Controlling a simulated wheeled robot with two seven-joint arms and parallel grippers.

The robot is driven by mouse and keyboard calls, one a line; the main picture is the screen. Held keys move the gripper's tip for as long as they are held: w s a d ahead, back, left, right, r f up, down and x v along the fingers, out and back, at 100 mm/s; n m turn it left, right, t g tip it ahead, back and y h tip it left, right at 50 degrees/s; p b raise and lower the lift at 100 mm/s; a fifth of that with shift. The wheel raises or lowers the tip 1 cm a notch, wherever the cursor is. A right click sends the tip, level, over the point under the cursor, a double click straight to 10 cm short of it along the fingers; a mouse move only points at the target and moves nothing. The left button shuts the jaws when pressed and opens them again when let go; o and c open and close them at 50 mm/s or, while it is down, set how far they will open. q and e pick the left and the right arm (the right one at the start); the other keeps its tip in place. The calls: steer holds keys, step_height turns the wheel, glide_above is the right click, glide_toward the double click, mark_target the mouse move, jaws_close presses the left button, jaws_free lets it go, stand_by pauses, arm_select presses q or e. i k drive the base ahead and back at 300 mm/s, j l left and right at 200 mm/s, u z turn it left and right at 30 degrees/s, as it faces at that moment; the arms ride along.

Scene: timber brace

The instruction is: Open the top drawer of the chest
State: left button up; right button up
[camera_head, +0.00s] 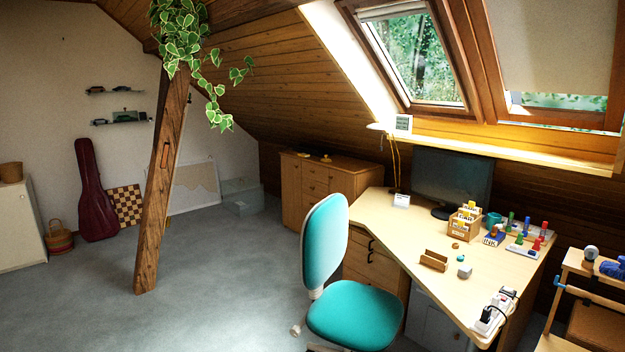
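A low wooden chest (340,179) stands at the back against the sloped timber wall, left of the desk. Its front shows several drawers with small knobs in the middle and a panel at the left. The top drawer (315,173) looks shut, flush with the front. The chair back and the desk hide part of the chest's right side. Neither of my grippers is in view.
A turquoise office chair (352,312) and a desk (385,215) with a drawer unit (368,262) stand in front of the chest at right. A slanted timber post (163,190) stands at left. Grey carpet (240,270) is clear between post and chair.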

mark_target(314, 171)
steer(key=i+u, duration=0.25)
steer(key=i, duration=0.35)
steer(key=i+u, duration=0.3)
steer(key=i, duration=0.3)
steer(key=i+j+u, duration=0.1)
steer(key=i+u, duration=0.3)
steer(key=i, duration=0.45)
steer(key=i+l+u, duration=0.15)
steer(key=i+u, duration=0.2)
steer(key=i, duration=0.45)
steer(key=i+z, duration=0.2)
steer(key=i, duration=0.35)
steer(key=i+z, duration=0.25)
steer(key=i, duration=0.3)
steer(key=i+j+z, duration=0.2)
steer(key=i, duration=0.35)
steer(key=i+l+z, duration=0.2)
steer(key=i+z, duration=0.55)
steer(key=i, duration=0.2)
steer(key=i+z, duration=0.4)
steer(key=i+j+z, duration=0.35)
steer(key=i, duration=0.15)
steer(key=i+l, duration=0.05)
steer(key=l, duration=0.05)
